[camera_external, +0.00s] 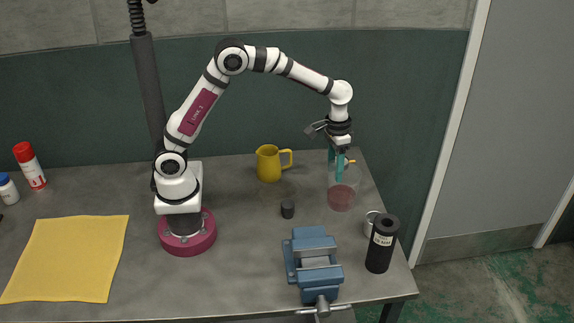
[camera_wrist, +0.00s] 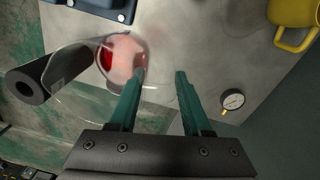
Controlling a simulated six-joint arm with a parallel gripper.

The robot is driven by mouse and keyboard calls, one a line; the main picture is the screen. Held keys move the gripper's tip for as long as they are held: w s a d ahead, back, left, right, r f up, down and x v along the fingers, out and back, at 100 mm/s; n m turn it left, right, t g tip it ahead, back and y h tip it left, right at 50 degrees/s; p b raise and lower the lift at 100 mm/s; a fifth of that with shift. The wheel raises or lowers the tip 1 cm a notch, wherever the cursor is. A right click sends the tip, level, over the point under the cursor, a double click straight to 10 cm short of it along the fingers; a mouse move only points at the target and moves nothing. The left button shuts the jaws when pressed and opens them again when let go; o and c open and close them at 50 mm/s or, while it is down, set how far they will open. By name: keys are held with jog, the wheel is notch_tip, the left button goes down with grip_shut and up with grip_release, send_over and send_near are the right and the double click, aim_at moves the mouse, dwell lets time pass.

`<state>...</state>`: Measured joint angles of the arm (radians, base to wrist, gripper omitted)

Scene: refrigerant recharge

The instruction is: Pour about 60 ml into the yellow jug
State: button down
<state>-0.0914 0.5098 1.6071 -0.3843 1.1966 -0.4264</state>
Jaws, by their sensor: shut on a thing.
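The yellow jug (camera_external: 268,164) stands upright on the bench, left of my gripper, its handle to the right. Part of it shows at the top right of the wrist view (camera_wrist: 290,12). A clear vessel (camera_external: 333,178) with pinkish-red liquid (camera_external: 341,197) in its lower part stands about upright under my wrist. The wrist view shows its clear wall and red liquid (camera_wrist: 107,58) behind the left finger. My gripper (camera_wrist: 160,75), with teal fingers, is shut on the clear vessel near its upper part. I cannot tell whether its base touches the bench.
A small black cap (camera_external: 287,209) lies mid-bench. A round gauge (camera_wrist: 232,100) lies near the vessel. A yellow cloth (camera_external: 65,258) lies far left.

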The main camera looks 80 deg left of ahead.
jog(key=shift+d+r, duration=0.25)
jog(key=shift+r, duration=0.1)
notch_tip(320, 180, up, 22)
jog(key=s+d+m, duration=0.1)
jog(key=s+m, duration=0.2)
jog(key=m, duration=0.3)
jog(key=s+a+f+n, duration=0.2)
jog(key=s+a+f, duration=0.3)
jog(key=a, duration=0.4)
jog(key=s+a+f+n, duration=0.1)
jog(key=s+a+f, duration=0.4)
jog(key=a, duration=0.4)
jog(key=s+a+f+n, duration=0.2)
jog(key=s+a+f, duration=0.3)
jog(key=a, duration=0.3)
jog(key=s+a+f+n, duration=0.1)
jog(key=s+f+n, duration=0.3)
jog(key=s+f, duration=0.1)
jog(key=s+a+f+n, duration=0.2)
jog(key=s+f+n, duration=0.2)
jog(key=s+f, duration=0.2)
jog(key=s+a+f+n, duration=0.1)
jog(key=s+f+n, duration=0.4)
jog(key=s+f, duration=0.1)
jog(key=shift+s+a, duration=0.2)
jog(key=shift+s, duration=0.45)
